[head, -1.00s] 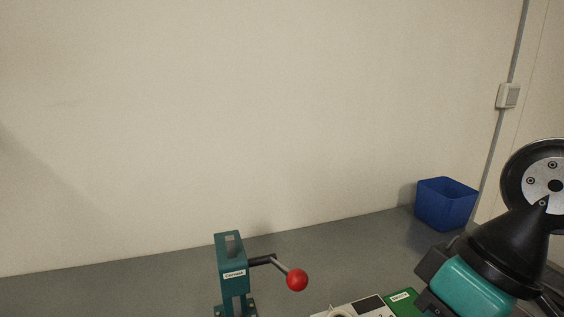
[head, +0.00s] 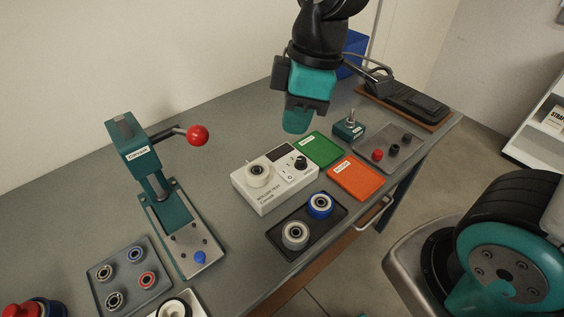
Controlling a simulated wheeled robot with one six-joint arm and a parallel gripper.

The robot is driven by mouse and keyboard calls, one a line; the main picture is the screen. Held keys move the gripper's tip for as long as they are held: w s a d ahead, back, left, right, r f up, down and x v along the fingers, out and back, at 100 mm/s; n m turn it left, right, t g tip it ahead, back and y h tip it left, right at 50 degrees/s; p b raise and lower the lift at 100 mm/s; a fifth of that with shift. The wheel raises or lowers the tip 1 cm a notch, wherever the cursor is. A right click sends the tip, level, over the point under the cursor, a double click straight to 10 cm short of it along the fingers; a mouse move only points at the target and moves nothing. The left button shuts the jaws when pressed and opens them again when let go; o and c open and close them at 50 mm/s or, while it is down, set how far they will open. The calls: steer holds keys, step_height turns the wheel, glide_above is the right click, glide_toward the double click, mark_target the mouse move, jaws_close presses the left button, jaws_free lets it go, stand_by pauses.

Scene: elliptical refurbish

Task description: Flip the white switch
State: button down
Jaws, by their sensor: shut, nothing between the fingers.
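The white roller test console (head: 262,205) sits mid-table. It has a black knob, a dark display and a small white switch-like part (head: 289,177) on its top face, too small to tell its position. My gripper (head: 297,122) hangs above the table behind the console, pointing down. Its fingers look shut and empty, apart from the console. The white wall switch of the earlier head view is not visible now.
A teal press (head: 170,215) with a red-ball lever (head: 197,135) stands left. Green (head: 322,149) and orange (head: 356,178) trays lie right of the console. A black tray (head: 272,236) holds rollers in front. A teal box with a toggle (head: 349,129) and a blue bin (head: 352,46) are behind.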

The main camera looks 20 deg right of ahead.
mark_target(284, 172)
steer(key=w+d+f+n+h, duration=0.2)
steer(key=w+f+n, duration=0.6)
steer(key=w, duration=0.2)
steer(key=shift+w+d+b, duration=0.2)
steer(key=shift+d+b, duration=0.05)
steer(key=shift+b, duration=0.05)
step_height(284, 172, down, 13)
steer(key=p, duration=0.3)
steer(key=shift+f, duration=0.55)
